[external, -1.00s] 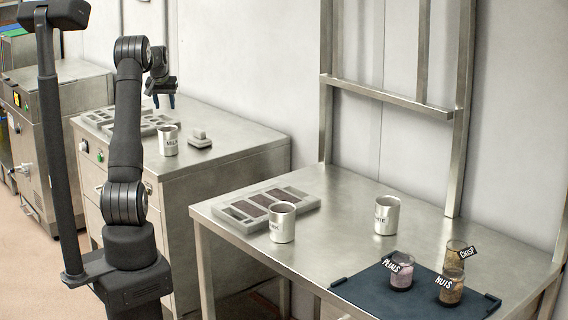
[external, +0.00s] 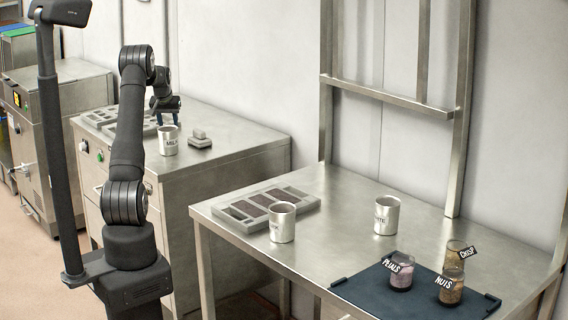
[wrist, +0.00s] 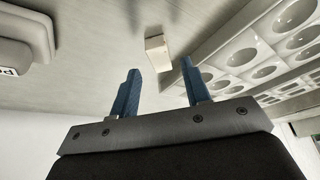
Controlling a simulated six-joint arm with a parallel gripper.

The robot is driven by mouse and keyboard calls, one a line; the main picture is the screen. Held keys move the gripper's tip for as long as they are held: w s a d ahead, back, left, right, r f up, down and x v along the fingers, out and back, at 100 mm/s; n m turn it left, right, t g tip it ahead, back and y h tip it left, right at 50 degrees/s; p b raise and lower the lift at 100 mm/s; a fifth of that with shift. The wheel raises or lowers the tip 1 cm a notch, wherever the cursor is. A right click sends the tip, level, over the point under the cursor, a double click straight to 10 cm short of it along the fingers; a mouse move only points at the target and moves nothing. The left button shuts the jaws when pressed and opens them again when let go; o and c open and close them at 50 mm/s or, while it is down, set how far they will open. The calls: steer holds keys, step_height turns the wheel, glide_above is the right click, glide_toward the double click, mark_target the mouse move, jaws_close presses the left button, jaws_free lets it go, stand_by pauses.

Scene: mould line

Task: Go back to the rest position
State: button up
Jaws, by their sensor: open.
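My gripper (external: 167,119) is over the steel cabinet top, just behind a metal cup with a dark label (external: 168,141). In the wrist view my gripper (wrist: 160,70) has its two blue fingers apart with nothing between them. A small pale block (wrist: 157,53) lies on the steel surface just beyond the fingertips. I cannot make out this block in the external view. No marker for a rest position shows.
Mould trays (wrist: 255,60) with round hollows lie right of the fingers in the wrist view. A grey knobbed block (external: 199,139) sits beside the cup. The front table (external: 330,235) holds a mould tray (external: 235,219), two metal cups and labelled jars on a dark mat.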

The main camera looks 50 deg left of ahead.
steer(key=x, duration=0.3)
steer(key=shift+f, duration=0.25)
steer(key=shift+r, duration=2.05)
steer(key=shift+f, duration=0.1)
